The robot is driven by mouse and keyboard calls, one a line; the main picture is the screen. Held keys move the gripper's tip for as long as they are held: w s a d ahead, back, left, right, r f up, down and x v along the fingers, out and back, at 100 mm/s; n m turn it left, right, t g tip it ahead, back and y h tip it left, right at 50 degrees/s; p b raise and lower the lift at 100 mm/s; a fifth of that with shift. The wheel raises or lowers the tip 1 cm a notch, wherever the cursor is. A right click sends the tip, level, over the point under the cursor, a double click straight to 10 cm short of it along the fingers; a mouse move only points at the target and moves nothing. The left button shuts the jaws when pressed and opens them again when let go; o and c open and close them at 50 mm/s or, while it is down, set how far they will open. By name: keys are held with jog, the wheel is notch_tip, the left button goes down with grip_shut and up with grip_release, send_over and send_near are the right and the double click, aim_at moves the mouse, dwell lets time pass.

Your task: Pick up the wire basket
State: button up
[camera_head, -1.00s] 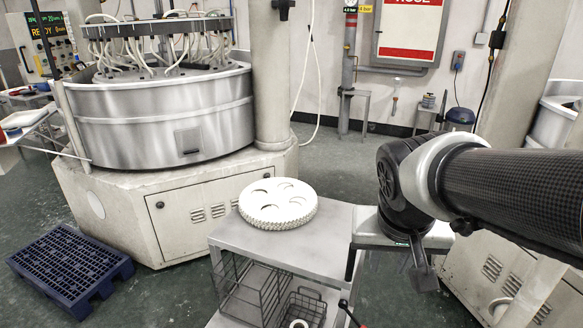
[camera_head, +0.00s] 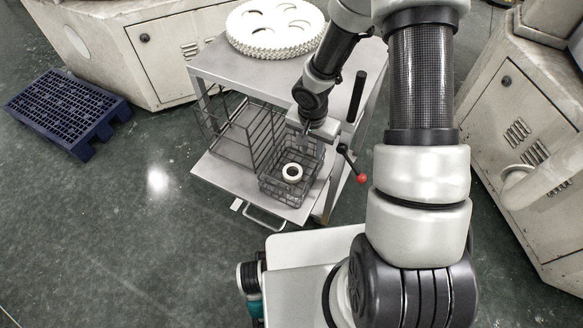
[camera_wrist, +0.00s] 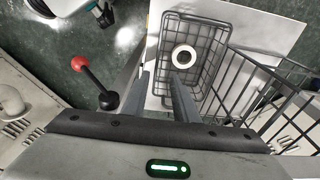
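The small wire basket (camera_head: 286,188) is dark grey mesh and sits on the lower shelf of the metal cart. A white ring (camera_head: 292,172) lies in it. My gripper (camera_head: 308,136) is low over the basket's far side, under the cart top's edge. In the wrist view the basket (camera_wrist: 213,52) is below the fingers, with the ring (camera_wrist: 183,57) inside. The gripper (camera_wrist: 161,78) is open there, its two fingers apart near one basket wall. Whether they touch that wall cannot be told.
A larger wire rack (camera_head: 237,140) stands left of the basket on the same shelf. A lever with a red knob (camera_head: 361,178) juts out at the cart's right. White toothed discs (camera_head: 275,28) lie on the cart top. A blue pallet (camera_head: 62,108) is on the floor at left.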

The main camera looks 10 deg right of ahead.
aim_at(314, 171)
jog(key=f+b, duration=0.1)
jog(key=f, duration=0.4)
jog(key=d+f+b, duration=0.1)
jog(key=f+b, duration=0.1)
jog(key=f, duration=0.3)
jog(key=w+f+b, duration=0.1)
jog(key=f, duration=0.4)
jog(key=shift+d, duration=0.3)
jog(key=shift+r, duration=0.1)
grip_shut()
dwell(0.6)
